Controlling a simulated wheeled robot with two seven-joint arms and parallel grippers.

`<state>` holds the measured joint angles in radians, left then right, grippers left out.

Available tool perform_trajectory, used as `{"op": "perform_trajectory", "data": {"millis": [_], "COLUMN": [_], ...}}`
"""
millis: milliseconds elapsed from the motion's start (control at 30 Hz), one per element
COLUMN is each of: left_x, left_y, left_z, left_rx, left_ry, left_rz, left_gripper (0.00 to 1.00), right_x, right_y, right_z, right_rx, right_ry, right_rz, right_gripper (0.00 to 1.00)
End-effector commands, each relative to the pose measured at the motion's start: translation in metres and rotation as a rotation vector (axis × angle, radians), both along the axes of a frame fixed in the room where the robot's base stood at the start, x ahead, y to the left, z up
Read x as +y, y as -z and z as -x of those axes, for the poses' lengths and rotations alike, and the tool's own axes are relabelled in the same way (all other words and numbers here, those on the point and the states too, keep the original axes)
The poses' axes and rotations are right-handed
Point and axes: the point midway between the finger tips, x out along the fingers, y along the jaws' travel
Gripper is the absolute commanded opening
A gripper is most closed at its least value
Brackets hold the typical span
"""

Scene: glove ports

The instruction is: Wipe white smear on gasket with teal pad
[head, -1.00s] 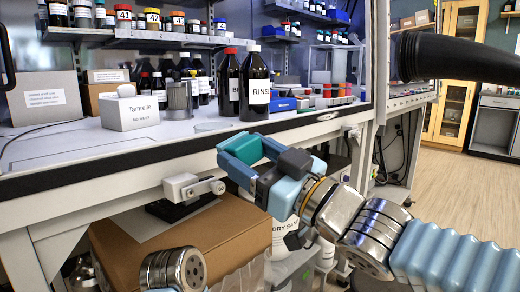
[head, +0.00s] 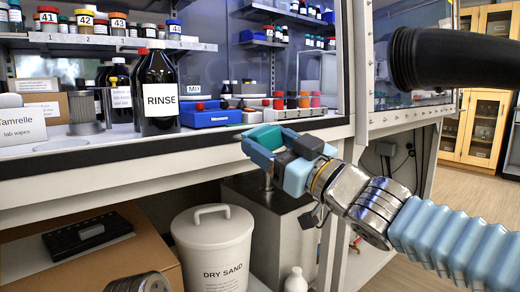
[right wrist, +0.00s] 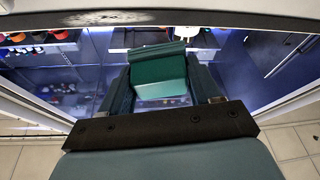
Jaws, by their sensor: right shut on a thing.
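My right gripper (head: 262,148) is shut on the teal pad (head: 266,136), in front of the hood's front edge in the head view. The pad also shows between the fingers in the right wrist view (right wrist: 158,78). A dark strip (right wrist: 200,20) crosses the top of the right wrist view, bearing a pale speckled smear (right wrist: 108,17) left of centre. The strip looks like the gasket, but I cannot tell for certain. The pad appears apart from the smear. My left gripper is not in view.
A black glove sleeve (head: 455,60) juts in at upper right. A RINSE bottle (head: 158,100) and blue tray (head: 212,117) stand on the bench. Below are a DRY SAND bin (head: 213,250) and cardboard box (head: 150,250). Floor at far right is clear.

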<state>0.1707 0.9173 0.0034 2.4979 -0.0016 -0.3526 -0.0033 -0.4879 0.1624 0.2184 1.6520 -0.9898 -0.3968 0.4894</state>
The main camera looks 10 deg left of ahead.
Motion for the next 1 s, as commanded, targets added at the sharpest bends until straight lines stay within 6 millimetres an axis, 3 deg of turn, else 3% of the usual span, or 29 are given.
{"op": "perform_trajectory", "data": {"millis": [600,1000], "left_x": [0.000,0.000], "left_y": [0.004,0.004], "left_z": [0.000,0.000], "left_rx": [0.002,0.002], "left_ry": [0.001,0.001], "left_rz": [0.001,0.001], "left_gripper": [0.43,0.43], "right_x": [0.043,0.046], "right_y": [0.005,0.005], "right_z": [-0.034,-0.037], "right_rx": [0.000,0.000], "right_ry": [0.001,0.001], "right_rz": [0.000,0.000], "right_gripper": [0.34,0.34]}}
